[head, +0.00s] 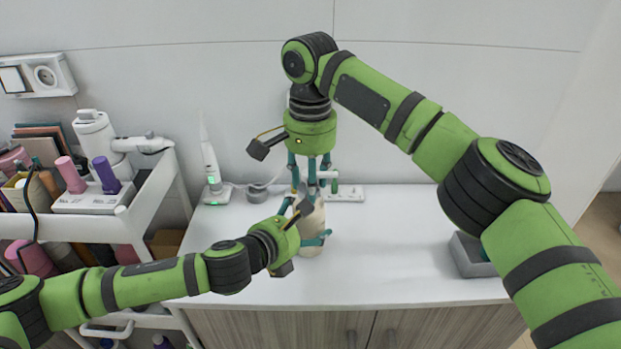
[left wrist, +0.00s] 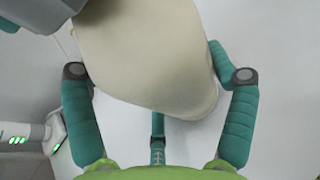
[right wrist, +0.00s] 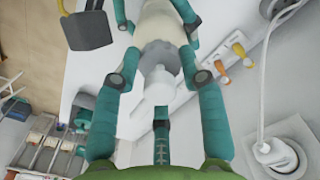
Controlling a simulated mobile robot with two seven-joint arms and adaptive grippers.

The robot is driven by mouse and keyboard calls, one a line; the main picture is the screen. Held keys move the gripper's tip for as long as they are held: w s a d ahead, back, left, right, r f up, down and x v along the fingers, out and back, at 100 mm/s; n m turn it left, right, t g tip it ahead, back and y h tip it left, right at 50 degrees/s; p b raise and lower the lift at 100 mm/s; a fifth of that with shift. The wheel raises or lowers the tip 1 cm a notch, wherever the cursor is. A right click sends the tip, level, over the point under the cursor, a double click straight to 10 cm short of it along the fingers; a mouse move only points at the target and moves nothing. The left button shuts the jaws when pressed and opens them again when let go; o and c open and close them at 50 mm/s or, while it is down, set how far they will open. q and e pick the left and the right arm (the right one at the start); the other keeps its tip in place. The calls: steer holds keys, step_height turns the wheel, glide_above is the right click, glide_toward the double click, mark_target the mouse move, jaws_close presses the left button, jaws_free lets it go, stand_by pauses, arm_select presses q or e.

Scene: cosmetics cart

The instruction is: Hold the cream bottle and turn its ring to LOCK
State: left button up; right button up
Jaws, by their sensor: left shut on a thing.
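The cream bottle (head: 316,219) stands upright at the middle of the white table, partly hidden by my grippers. My left gripper (head: 309,224) comes in from the left and is shut on the bottle's body. The cream body (left wrist: 155,60) fills the space between its teal fingers in the left wrist view. My right gripper (head: 313,185) points down from above, its fingers on both sides of the bottle's top. In the right wrist view the grey ring (right wrist: 158,58) and white pump top (right wrist: 160,88) sit between these fingers, with a gap showing. No lock mark is readable.
A white cart (head: 105,228) with several cosmetics stands at the left. A white device with a green light (head: 213,180) stands behind the bottle, left, near a power strip (head: 345,193). A grey tray (head: 466,254) is at the right. The table between bottle and tray is clear.

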steer(key=shift+w+d+n, duration=0.1)
steer(key=shift+w+n, duration=0.1)
steer(key=shift+n, duration=0.3)
steer(key=n, duration=0.2)
steer(key=shift+n, duration=2.2)
steer(key=o, duration=1.1)
steer(key=shift+a, duration=0.2)
steer(key=shift+s, duration=0.1)
step_height(320, 180, up, 12)
steer(key=shift+r, duration=0.1)
